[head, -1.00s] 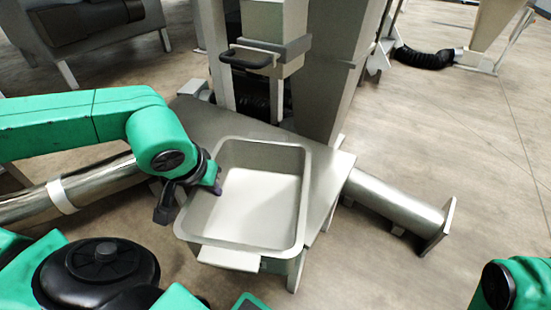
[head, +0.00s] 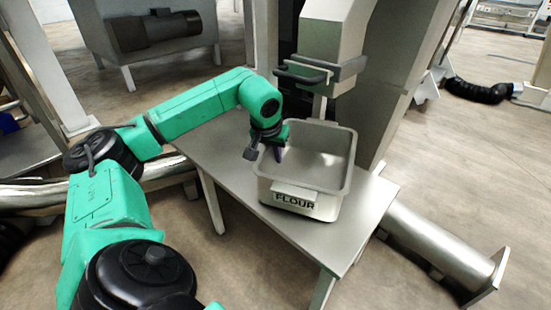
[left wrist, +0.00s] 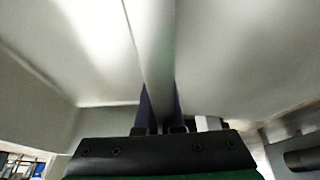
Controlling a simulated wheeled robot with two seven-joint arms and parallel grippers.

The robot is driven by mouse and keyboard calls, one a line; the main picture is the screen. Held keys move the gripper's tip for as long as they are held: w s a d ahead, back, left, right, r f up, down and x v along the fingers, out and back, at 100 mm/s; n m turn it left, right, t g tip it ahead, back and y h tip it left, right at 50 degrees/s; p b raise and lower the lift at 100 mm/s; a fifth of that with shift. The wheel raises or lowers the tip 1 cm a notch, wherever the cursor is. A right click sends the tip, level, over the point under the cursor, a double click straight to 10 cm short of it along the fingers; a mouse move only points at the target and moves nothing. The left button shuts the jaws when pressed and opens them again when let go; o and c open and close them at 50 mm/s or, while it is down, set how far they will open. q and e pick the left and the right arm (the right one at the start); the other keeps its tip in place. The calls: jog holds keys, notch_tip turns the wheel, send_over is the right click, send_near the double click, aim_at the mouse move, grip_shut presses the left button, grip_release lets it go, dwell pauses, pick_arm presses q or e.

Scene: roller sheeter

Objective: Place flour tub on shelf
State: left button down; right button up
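The flour tub (head: 323,209) is an open, light metal bin with a FLOUR label and a front tab. In the head view it is upright over the metal shelf (head: 352,236), under the chute; I cannot tell if its base fully rests there. My left gripper (head: 268,150) is at the tub's left wall. In the left wrist view its dark fingers (left wrist: 161,108) straddle the tub's rim (left wrist: 152,50) closely, one on each side, and appear shut on it. The tub looks empty from what shows inside. My right gripper is out of view.
A chute (head: 335,35) with a dark handle (head: 305,72) hangs just behind and above the tub. A grey column (head: 390,75) stands at its right. A metal cylinder (head: 440,245) lies right of the shelf. The shelf is bare left and front of the tub.

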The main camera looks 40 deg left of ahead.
pick_arm(q)
jog(key=shift+f, duration=0.1)
jog(key=shift+f, duration=0.1)
jog(key=c, duration=1.4)
grip_release()
jog(key=shift+f, duration=0.15)
jog(key=o, duration=0.4)
jog(key=shift+c, duration=0.2)
